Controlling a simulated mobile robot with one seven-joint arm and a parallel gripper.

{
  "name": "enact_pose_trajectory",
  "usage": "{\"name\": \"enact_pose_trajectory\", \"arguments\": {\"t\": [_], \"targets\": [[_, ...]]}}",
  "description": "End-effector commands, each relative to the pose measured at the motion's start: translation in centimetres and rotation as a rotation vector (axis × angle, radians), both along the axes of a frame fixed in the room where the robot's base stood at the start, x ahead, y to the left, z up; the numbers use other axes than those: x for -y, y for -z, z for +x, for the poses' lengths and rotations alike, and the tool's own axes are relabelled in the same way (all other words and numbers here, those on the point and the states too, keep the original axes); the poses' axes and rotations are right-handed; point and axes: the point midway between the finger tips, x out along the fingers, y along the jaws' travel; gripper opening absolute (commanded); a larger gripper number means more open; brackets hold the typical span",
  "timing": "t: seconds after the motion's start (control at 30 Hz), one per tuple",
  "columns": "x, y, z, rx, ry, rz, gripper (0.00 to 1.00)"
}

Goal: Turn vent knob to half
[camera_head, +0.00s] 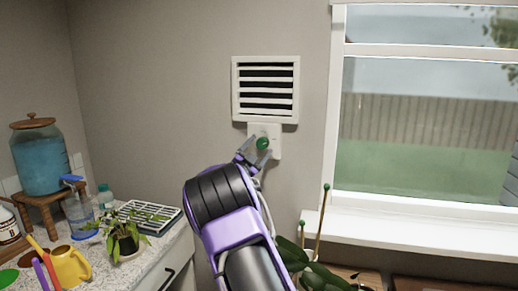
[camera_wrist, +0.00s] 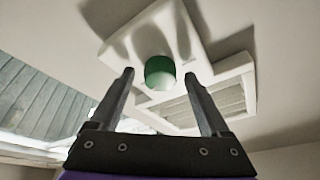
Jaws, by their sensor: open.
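The vent knob (camera_head: 263,143) is a small round green knob on a white wall plate (camera_head: 276,133), just below the white slatted vent (camera_head: 266,88). My gripper (camera_head: 255,151) is raised to the plate, with its fingers pointing at the knob. In the wrist view the green knob (camera_wrist: 160,72) shows beyond and between the two dark fingertips of my gripper (camera_wrist: 160,76). The fingers are open, with a gap on each side of the knob, and hold nothing. No pointer mark on the knob can be made out.
A window (camera_head: 430,120) with a white sill (camera_head: 420,228) is to the right. A plant with upright stakes (camera_head: 322,225) stands below the vent at right. A counter (camera_head: 150,262) at left holds a potted plant (camera_head: 125,240), yellow watering can (camera_head: 70,266) and blue water dispenser (camera_head: 42,160).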

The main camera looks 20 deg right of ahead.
Motion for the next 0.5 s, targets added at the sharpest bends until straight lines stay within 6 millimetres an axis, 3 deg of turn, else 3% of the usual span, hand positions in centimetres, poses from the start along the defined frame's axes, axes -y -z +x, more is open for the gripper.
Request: {"name": "enact_pose_trajectory", "arguments": {"t": [0.07,0.43,0.5], "targets": [[-0.02,0.00,-0.01,0.000,0.000,0.000,0.71],[-0.04,0.00,-0.02,0.000,0.000,0.000,0.05],[-0.05,-0.01,-0.02,0.000,0.000,0.000,0.00]]}}
